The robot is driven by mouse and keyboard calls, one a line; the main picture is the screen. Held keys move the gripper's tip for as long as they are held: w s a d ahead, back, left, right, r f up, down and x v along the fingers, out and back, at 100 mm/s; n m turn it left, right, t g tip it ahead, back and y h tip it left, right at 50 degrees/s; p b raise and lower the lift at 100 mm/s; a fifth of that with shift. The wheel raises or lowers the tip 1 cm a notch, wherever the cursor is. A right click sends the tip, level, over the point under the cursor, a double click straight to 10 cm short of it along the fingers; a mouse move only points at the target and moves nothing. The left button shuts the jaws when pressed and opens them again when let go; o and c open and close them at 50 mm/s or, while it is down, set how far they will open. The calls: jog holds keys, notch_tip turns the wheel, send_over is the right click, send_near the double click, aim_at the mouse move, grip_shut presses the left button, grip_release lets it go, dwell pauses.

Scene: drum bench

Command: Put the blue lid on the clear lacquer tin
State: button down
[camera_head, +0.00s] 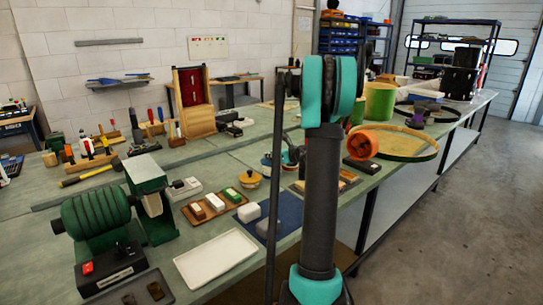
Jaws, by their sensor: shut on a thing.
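My teal and dark grey arm stands upright across the middle of the view and covers part of the bench. My gripper cannot be made out; it may be behind the arm. A small round tin with an orange-yellow top (250,179) stands on the bench left of the arm. Another small round tin with a blue top (266,160) is just behind it, partly hidden. I cannot read any label, so I cannot tell which is the clear lacquer tin. No loose blue lid can be made out.
A green machine (95,218) and a white tray (216,257) are at the front left. A wooden board with several blocks (214,207) lies behind the tray. An orange round thing (363,145) and a large hoop (408,154) are right of the arm.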

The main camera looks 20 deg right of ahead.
jog(key=c, duration=1.4)
grip_release()
jog(key=shift+s+r, duration=0.1)
jog(key=shift+r, duration=0.05)
jog(key=v, duration=1.1)
jog(key=shift+s+d, duration=0.2)
jog(key=shift+s, duration=0.1)
jog(key=shift+r, duration=0.1)
